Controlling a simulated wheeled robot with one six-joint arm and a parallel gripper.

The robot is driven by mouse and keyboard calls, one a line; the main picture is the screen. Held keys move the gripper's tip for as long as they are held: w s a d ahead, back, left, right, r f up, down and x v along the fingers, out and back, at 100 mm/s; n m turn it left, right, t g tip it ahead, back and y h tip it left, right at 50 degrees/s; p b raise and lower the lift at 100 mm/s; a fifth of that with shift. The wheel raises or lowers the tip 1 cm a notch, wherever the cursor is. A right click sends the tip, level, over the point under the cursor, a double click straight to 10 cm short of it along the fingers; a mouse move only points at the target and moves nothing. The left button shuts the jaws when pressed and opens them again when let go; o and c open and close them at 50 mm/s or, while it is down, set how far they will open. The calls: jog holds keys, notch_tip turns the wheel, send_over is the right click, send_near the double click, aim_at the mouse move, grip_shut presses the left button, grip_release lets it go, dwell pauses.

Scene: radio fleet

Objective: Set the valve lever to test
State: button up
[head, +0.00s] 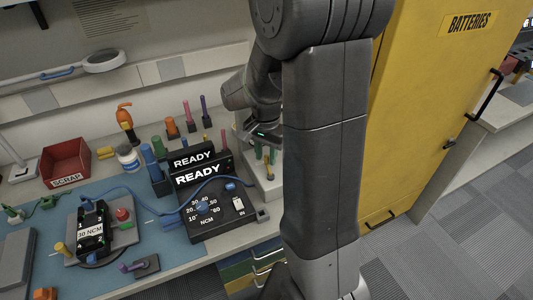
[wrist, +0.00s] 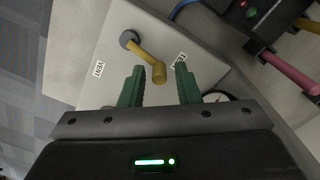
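The valve lever (wrist: 146,56) is a yellow bar with a knobbed end, turning on a grey pivot (wrist: 128,40) on a pale plate (wrist: 75,85). In the wrist view it points down and right, between a VENT label (wrist: 98,70) and a small label that seems to read TEST (wrist: 180,60); its knob is nearer the latter. My gripper (wrist: 160,75) is open, its green fingers on either side of the knob with gaps showing. In the head view my gripper (head: 264,150) is over the pale block (head: 263,186), partly hidden by my arm.
A round gauge (wrist: 215,97) is partly hidden behind the right finger. A black unit with READY displays (head: 205,205) stands left of the block. Upright coloured handles (head: 187,115) stand behind. A yellow batteries cabinet (head: 425,110) is close on the right.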

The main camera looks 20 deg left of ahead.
aim_at(266, 156)
jog(key=shift+o, duration=0.3)
jog(key=shift+r, duration=0.1)
notch_tip(266, 156, up, 14)
dwell(0.3)
jog(key=shift+f, duration=0.25)
notch_tip(266, 156, down, 14)
jog(key=shift+r, duration=0.1)
jog(key=shift+w+d+m, duration=0.15)
jog(key=shift+d+m, duration=0.05)
jog(key=shift+m, duration=0.4)
dwell(0.5)
